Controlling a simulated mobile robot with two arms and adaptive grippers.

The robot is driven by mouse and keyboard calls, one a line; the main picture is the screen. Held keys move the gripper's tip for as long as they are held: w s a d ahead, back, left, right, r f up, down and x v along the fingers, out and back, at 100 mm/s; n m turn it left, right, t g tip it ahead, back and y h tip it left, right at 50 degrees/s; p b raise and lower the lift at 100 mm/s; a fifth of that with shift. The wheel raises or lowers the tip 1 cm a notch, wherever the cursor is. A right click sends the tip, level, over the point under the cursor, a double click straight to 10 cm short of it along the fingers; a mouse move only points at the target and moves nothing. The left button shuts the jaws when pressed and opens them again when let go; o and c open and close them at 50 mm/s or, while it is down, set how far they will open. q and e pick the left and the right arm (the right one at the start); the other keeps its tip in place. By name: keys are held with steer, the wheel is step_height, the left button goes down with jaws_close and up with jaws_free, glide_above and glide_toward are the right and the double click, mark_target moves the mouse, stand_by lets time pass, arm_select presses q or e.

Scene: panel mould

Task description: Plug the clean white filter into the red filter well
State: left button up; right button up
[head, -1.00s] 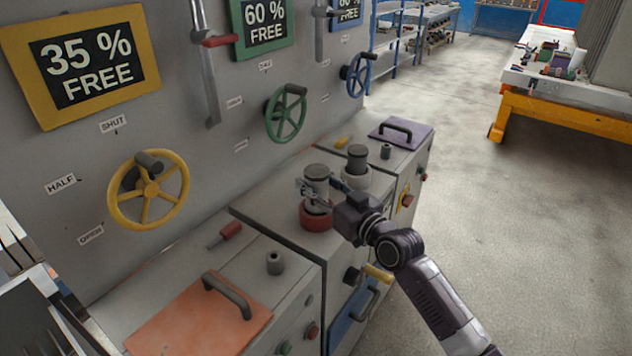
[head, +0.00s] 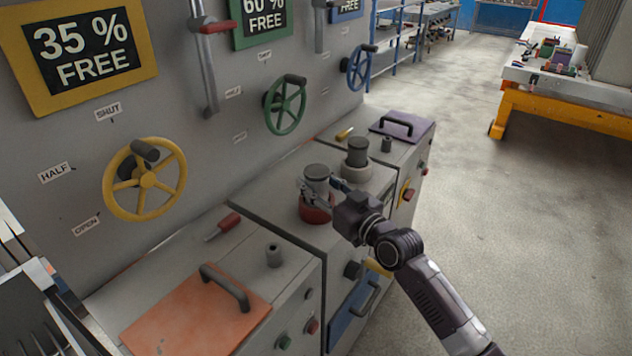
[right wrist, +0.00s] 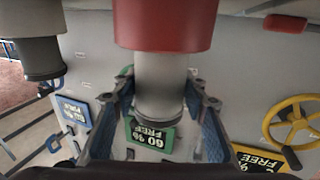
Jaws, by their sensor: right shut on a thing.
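The white filter (head: 317,186) with a dark grey top stands upright at the red filter well (head: 314,214) on the middle cabinet. Its lower end is hidden inside the red rim. My right gripper (head: 321,188) is shut around the filter's upper body. In the right wrist view, which is upside down, the filter (right wrist: 160,80) runs into the red well (right wrist: 165,25) with no gap showing, and the fingers (right wrist: 158,103) are on both sides of it. I cannot tell whether it is fully seated.
Another dark-topped filter (head: 357,152) stands in a pale well close behind. A red-handled tool (head: 226,226) lies on the near cabinet beside an orange lid (head: 195,311). The wall carries a yellow valve wheel (head: 146,180) and a green one (head: 285,104).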

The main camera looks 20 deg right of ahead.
steer(key=shift+f+b, duration=0.6)
steer(key=shift+f, duration=0.15)
steer(key=o, duration=1.3)
steer(key=shift+s+f, duration=0.1)
steer(key=v, duration=1.2)
